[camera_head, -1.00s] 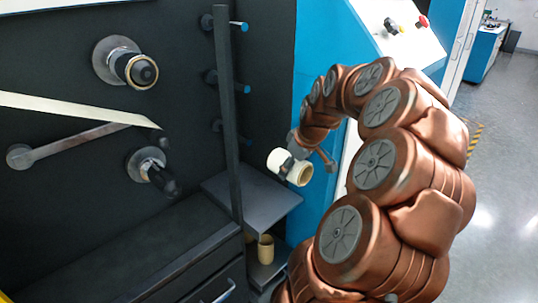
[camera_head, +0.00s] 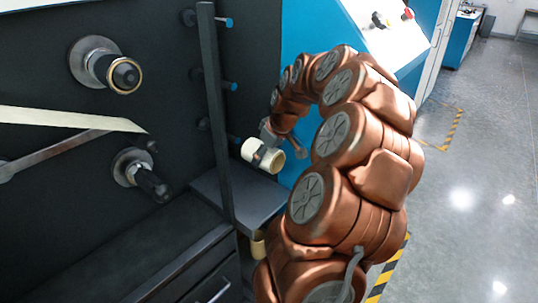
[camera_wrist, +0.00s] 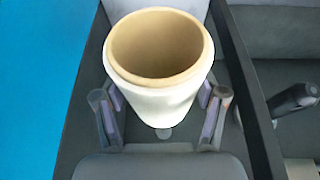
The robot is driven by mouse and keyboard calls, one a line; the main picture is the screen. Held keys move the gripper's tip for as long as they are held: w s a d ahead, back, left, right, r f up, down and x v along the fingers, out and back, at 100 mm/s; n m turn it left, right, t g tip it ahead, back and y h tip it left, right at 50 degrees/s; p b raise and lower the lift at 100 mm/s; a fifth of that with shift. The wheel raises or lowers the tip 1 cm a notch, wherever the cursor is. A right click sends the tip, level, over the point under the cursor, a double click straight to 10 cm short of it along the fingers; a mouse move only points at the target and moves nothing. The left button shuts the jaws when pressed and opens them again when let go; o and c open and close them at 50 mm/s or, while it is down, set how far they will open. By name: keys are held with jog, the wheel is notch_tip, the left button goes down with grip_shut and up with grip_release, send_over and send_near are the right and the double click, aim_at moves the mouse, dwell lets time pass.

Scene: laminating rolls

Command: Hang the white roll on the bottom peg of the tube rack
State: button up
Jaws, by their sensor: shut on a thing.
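The white roll (camera_head: 250,149), a short tube with a tan core, is held by my gripper (camera_head: 262,156) in the head view. In the wrist view the roll (camera_wrist: 160,102) sits between the two fingers, its open end facing the camera. The tube rack (camera_head: 217,110) is a dark upright with pegs. The top peg (camera_head: 222,21) and middle peg (camera_head: 228,86) have blue tips and are bare.
A dark shelf (camera_head: 245,200) lies below the roll. A tan tube (camera_head: 258,245) stands beneath it, partly hidden by my arm. The black machine panel with two spindles (camera_head: 124,75) is at left. A blue panel (camera_head: 300,35) stands behind my arm. Open floor lies at right.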

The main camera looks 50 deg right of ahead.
aim_at(235, 139)
jog(key=shift+w+d+p, duration=0.2)
jog(key=shift+w+p, duration=2.4)
jog(key=shift+w, duration=3.95)
jog(key=o, duration=1.3)
jog(key=shift+o, duration=0.2)
jog(key=shift+r, duration=0.1)
